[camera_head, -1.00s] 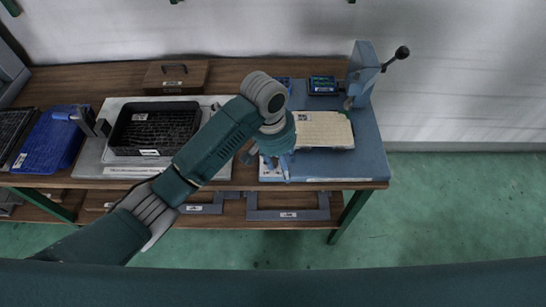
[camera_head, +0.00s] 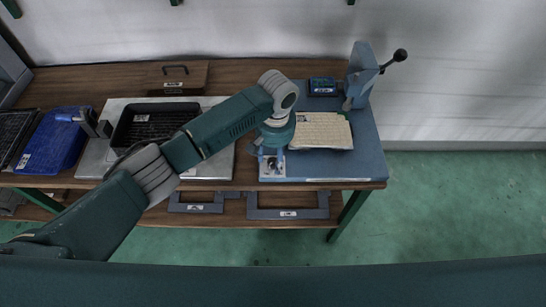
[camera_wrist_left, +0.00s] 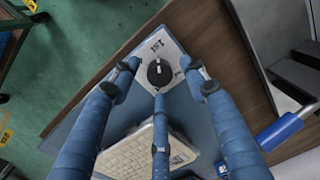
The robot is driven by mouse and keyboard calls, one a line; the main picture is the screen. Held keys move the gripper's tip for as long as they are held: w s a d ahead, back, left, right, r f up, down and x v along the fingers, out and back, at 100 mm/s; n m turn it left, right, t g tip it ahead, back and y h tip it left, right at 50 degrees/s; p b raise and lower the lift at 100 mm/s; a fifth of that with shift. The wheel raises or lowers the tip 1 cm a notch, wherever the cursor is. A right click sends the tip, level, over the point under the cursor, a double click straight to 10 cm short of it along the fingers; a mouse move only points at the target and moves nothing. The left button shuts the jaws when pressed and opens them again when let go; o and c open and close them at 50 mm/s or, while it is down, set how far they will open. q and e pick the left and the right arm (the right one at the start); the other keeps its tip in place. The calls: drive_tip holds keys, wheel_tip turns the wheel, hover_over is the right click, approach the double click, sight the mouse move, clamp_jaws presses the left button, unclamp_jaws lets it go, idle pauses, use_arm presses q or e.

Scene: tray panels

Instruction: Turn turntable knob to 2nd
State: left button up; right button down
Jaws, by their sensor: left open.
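The knob (camera_wrist_left: 159,74) is a round black dial with a pale pointer mark, on a white plate (camera_wrist_left: 172,50) at a corner of the blue base (camera_head: 366,135). The mark seems to point toward the printed "1ST" label at the plate's edge. My left gripper (camera_head: 270,160) is above this corner, pointing down. In the left wrist view its blue fingers (camera_wrist_left: 159,80) are spread around the knob, open, with nothing between them gripped. Whether a fingertip touches the knob I cannot tell. In the head view the gripper hides the knob.
A cream gridded panel (camera_head: 322,131) lies on the blue base beside the gripper. A blue upright with a black-balled lever (camera_head: 400,56) stands behind right. A black tray (camera_head: 150,128) and a blue bin (camera_head: 50,142) are to the left. Green floor lies in front.

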use_arm(q)
drive_tip(key=shift+f, duration=0.55)
drive_tip(key=shift+c, duration=0.3)
clamp_jaws()
drive_tip(key=shift+r, duration=0.1)
